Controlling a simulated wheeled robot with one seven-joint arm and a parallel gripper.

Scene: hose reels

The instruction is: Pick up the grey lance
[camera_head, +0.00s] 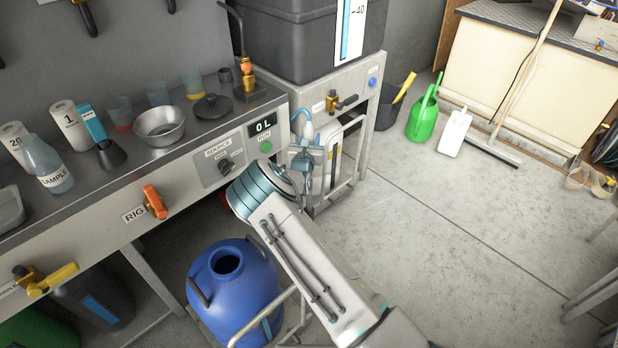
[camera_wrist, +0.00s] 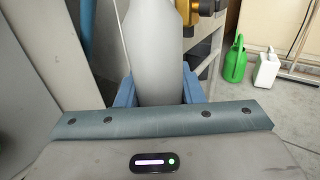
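The grey lance (camera_wrist: 158,62) stands large in the wrist view, a smooth, pale grey body with a narrower upper part. Blue fingers of my gripper (camera_wrist: 159,92) flank it left and right, with no clear gap showing. Whether they press on it cannot be told. Its lower end is hidden behind my gripper's body. In the head view, my gripper (camera_head: 312,165) is at the right end of the bench, by the pale lance (camera_head: 303,132) below the bench-top corner. My wrist hides part of that area.
The bench (camera_head: 185,165) with cups, a bowl and a SAMPLE jug runs along the left. A blue drum (camera_head: 236,290) stands beside my arm. A white container (camera_head: 330,150) in a metal frame is close behind my gripper.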

